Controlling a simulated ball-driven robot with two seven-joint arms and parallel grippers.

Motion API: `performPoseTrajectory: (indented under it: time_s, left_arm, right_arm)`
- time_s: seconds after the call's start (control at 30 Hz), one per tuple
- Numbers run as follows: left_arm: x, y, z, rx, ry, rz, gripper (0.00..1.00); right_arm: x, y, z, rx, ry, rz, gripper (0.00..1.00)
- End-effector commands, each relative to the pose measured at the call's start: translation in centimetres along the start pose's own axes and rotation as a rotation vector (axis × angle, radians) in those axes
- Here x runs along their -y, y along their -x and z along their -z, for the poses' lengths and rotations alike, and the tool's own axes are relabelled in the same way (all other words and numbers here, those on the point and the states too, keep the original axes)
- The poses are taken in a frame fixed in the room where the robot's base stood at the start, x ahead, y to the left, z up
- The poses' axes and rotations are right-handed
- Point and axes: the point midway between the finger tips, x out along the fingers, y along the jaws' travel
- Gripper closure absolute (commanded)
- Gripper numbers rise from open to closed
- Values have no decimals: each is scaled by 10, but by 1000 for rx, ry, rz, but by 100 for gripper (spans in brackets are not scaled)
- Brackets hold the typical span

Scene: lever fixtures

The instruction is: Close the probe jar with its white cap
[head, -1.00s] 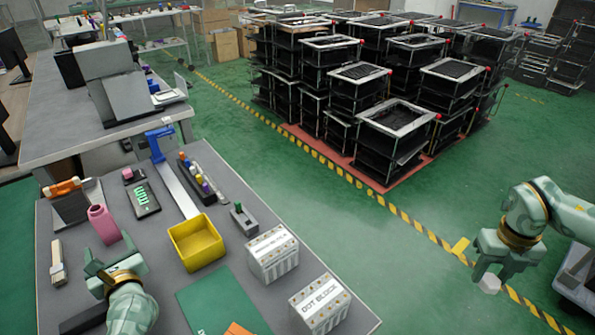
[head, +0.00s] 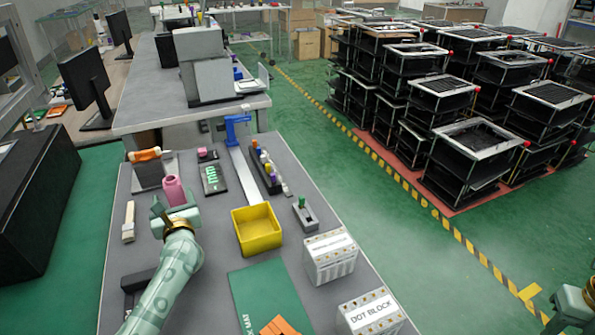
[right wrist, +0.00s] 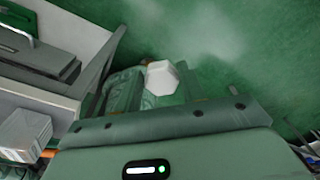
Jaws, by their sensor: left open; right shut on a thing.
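The probe jar, a pink bottle (head: 173,190), stands upright toward the left side of the grey table in the head view. My left gripper (head: 175,212) is open at the jar's near side and hides its lower part. I cannot tell whether its fingers are around the jar or just in front of it. My right gripper (head: 574,305) shows only partly at the lower right edge of the head view. In the right wrist view it is shut on the white cap (right wrist: 162,77), held over green floor, away from the table.
A yellow bin (head: 257,232) stands right of the jar. An orange-handled tool on a stand (head: 147,170) is behind it, and a cream-coloured block (head: 129,222) lies left. White labelled blocks (head: 330,258) stand at the right edge. A green mat (head: 262,300) lies in front.

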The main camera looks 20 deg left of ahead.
Motion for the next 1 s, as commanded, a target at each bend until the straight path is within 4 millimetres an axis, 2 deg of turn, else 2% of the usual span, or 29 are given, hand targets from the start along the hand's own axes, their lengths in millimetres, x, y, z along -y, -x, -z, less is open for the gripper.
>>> performPoseTrajectory:
  time_s: [0.13, 0.4, 0.8, 0.83, 1.0]
  left_arm:
    - [2, -10, 1, 1, 0, -1, 34]
    - [6, -47, 1, -1, -2, 0, 34]
    - [5, -52, -2, 0, 0, 0, 34]
    - [5, -52, -2, 0, 0, 0, 36]
    - [5, -52, -2, 0, 0, 0, 83]
  right_arm:
    - [0, -7, -1, -5, 0, 1, 81]
    - [0, -27, -2, -19, 0, 2, 81]
    - [0, -26, -2, -19, 0, 2, 81]
    - [0, -26, -2, -19, 0, 2, 81]
    - [0, -26, -2, -19, 0, 2, 81]
